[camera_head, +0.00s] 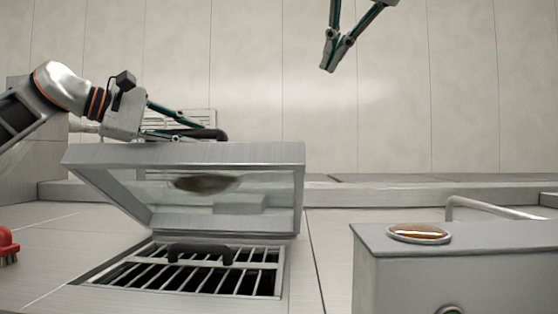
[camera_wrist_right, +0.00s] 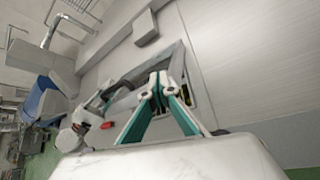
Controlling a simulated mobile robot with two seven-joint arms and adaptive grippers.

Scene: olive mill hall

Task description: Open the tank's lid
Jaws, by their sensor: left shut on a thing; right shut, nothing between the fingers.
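The tank's lid (camera_head: 185,153), a grey frame with a clear pane, stands raised and tilted above the tank opening in the head view. My left gripper (camera_head: 188,131) is shut on the lid's black handle (camera_head: 212,134) at its upper edge. Below the lid the opening holds a metal grate (camera_head: 150,280) with its own black handle (camera_head: 199,250) over a dark inside. My right gripper (camera_head: 327,66) is shut and empty, high up and right of the lid, apart from it. In the right wrist view its fingertips (camera_wrist_right: 158,88) meet.
A grey box (camera_head: 455,275) with a round amber-coloured disc (camera_head: 418,233) on top stands at the right, by a bent metal rail (camera_head: 490,206). A red brush (camera_head: 6,245) lies at the left edge. The space between lid and box is clear.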

